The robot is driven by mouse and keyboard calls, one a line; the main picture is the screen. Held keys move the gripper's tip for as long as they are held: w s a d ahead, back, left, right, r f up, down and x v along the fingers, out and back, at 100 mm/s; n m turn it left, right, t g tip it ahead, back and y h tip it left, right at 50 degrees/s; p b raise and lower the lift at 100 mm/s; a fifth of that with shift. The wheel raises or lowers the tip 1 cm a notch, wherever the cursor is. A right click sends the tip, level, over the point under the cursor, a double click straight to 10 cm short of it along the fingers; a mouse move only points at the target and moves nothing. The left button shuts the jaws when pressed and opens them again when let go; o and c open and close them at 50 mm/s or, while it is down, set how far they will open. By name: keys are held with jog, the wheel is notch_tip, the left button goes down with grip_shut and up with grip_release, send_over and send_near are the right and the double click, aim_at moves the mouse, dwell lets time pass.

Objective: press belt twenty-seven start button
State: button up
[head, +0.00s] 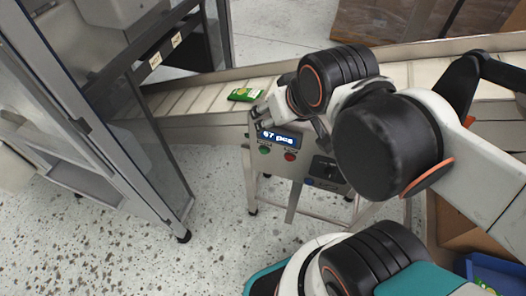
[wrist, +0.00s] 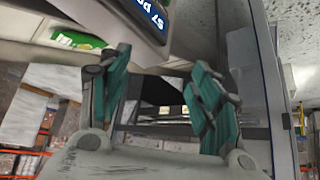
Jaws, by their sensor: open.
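A grey control panel (head: 283,168) stands on a metal frame in front of a conveyor. Its blue display (head: 277,136) reads "67 pcs". A green button (head: 264,150) and a red button (head: 290,156) sit below the display. No belt number is readable. My gripper (wrist: 160,62) is open and empty, with teal fingers spread in the wrist view. In the head view it is mostly hidden by my wrist, close to the panel's top edge. The panel's display end (wrist: 152,14) shows at the top of the wrist view; the buttons are not visible there.
A pale conveyor (head: 195,98) runs behind the panel, carrying a green packet (head: 246,95). A metal-framed glass enclosure (head: 130,130) stands at the left. A blue bin (head: 495,272) is at lower right. Speckled floor (head: 215,225) is open before the panel.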

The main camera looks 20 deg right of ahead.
grip_shut()
dwell(1.1)
